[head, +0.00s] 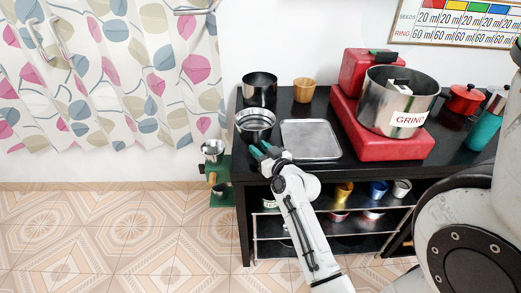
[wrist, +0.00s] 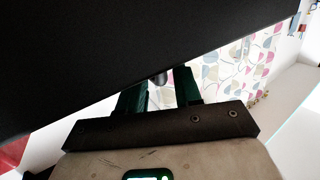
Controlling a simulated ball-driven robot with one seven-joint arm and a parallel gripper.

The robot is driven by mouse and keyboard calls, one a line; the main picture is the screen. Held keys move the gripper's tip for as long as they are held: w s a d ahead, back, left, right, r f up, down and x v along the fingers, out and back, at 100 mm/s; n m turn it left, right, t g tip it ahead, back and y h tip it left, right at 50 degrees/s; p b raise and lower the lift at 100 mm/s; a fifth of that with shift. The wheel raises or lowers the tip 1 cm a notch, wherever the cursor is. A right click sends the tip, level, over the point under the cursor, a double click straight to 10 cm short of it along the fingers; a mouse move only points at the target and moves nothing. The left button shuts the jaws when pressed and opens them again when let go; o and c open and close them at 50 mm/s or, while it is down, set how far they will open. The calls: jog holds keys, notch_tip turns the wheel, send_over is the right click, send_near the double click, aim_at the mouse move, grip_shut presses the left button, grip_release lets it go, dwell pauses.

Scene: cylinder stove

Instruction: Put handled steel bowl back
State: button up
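The steel bowl (head: 255,122) sits upright on the left front part of the black table, its inside bare metal. My gripper (head: 262,150), with green fingers, is just in front of the bowl at the table's front edge. In the wrist view the two fingers of my gripper (wrist: 160,88) stand apart. A small dark rounded thing (wrist: 159,78) shows between their tips, perhaps the bowl's handle, with a slim gap beside it. I cannot tell whether a finger touches it. A large black surface fills the top of the wrist view.
A metal tray (head: 311,140) lies right of the bowl. A dark pot (head: 259,88) and a wooden cup (head: 304,90) stand behind. A red stove (head: 378,140) bears a big steel cylinder (head: 385,108). A green stand (head: 221,185) stands left of the table (head: 385,167).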

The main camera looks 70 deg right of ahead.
jog(key=shift+o, duration=0.5)
jog(key=shift+r, duration=0.25)
jog(key=f+b+v, duration=0.1)
jog(key=b+v, duration=0.1)
jog(key=v, duration=0.9)
jog(key=w+a+f+n+g+y, duration=0.2)
jog(key=w+a+f+y, duration=0.15)
jog(key=a, duration=0.45)
jog(key=w+a+f+n+g+y, duration=0.1)
jog(key=w+a+f+n+y, duration=0.15)
jog(key=a+f+y, duration=0.45)
jog(key=s+a+f+n+g, duration=0.2)
jog(key=s+a+g, duration=0.7)
jog(key=s+a, duration=0.2)
jog(key=shift+s+a+f+g, duration=0.3)
jog(key=shift+a+f, duration=0.1)
jog(key=shift+a, duration=0.8)
